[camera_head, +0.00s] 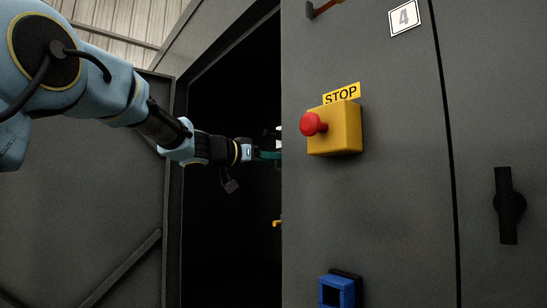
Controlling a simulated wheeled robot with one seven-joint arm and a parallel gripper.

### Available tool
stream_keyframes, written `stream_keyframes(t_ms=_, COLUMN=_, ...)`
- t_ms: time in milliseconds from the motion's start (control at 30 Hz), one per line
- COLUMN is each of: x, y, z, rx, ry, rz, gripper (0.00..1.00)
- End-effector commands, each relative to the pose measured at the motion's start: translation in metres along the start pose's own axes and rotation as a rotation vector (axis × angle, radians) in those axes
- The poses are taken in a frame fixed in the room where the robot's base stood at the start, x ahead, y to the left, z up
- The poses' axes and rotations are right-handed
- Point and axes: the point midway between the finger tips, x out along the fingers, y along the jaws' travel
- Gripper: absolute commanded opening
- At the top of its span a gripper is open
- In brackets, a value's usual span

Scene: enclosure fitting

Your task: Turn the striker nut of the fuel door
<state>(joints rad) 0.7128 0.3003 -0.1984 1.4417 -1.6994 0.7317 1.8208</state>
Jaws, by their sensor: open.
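My gripper (268,155) is at the end of my arm, which reaches from the upper left into a dark opening. Its teal fingers are near the opening's right edge, where the grey front panel partly hides what is beyond. The gripper is open. A small pale part (278,131) shows just above the fingers; I cannot tell whether it belongs to the striker. The striker nut cannot be made out, and I cannot tell whether the fingers are around or beside it.
A grey panel (390,220) fills the right side. It carries a yellow stop box (343,128) with a red button (311,124), a blue square fitting (336,291) and a black handle (506,205). A small yellow-orange part (277,223) shows low at the opening's edge.

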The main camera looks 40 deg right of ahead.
Motion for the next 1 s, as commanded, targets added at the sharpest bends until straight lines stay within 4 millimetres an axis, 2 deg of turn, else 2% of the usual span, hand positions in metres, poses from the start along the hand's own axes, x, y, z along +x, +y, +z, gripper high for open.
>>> stream_keyframes(t_ms=67, x=-0.0001, y=0.0, z=0.0001, rx=0.0, ry=0.0, rz=0.0, gripper=0.46)
stream_keyframes(t_ms=467, x=-0.0004, y=-0.0001, z=0.0001, rx=0.0, ry=0.0, rz=0.0, gripper=0.01)
stream_keyframes(t_ms=1000, x=-0.0004, y=-0.0001, z=0.001, rx=-0.01, ry=0.0, rz=0.0, gripper=0.0)
